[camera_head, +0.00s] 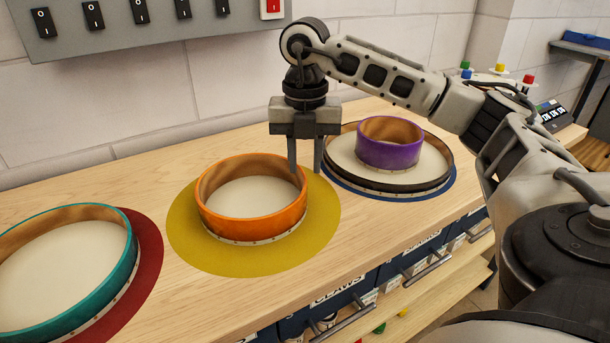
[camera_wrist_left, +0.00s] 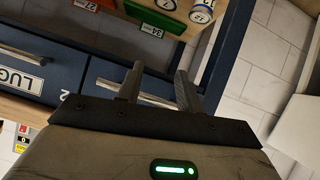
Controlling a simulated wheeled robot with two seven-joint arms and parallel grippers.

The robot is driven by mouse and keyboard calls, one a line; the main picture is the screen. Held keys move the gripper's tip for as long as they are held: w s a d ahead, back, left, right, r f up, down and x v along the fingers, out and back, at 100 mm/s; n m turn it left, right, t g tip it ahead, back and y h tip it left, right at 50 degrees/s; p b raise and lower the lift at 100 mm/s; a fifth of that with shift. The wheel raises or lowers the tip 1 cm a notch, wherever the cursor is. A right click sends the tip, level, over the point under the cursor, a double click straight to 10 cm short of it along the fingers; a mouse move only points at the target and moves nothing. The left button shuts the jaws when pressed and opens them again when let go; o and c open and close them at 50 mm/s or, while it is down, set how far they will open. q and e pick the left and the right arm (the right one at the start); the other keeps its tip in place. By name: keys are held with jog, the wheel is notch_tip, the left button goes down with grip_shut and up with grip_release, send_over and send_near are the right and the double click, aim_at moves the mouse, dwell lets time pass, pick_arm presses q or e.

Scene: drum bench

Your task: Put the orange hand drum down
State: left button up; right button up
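The orange hand drum (camera_head: 252,227) sits flat on the round yellow mat (camera_head: 190,245) in the middle of the bench, its pale skin showing inside the wooden ring. My right gripper (camera_head: 305,171) points down at the drum's far right rim. Its fingers stand apart, seemingly one on each side of the rim, with a visible gap; I cannot tell if either touches it. My left gripper (camera_wrist_left: 158,76) shows only in the left wrist view. It is open and empty, in front of blue drawers.
A teal drum (camera_head: 128,262) lies on a red mat (camera_head: 148,245) at the left. A purple drum (camera_head: 388,153) sits in a wider dark-rimmed drum (camera_head: 395,186) on a blue mat (camera_head: 440,188) at the right. A switch panel (camera_head: 150,40) is on the wall.

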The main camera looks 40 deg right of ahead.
pick_arm(q)
jog(key=shift+a+r+p, duration=0.15)
jog(key=shift+r+p, duration=0.1)
jog(key=shift+p, duration=0.6)
pick_arm(e)
notch_tip(320, 180, up, 7)
pick_arm(q)
jog(key=shift+w, duration=0.1)
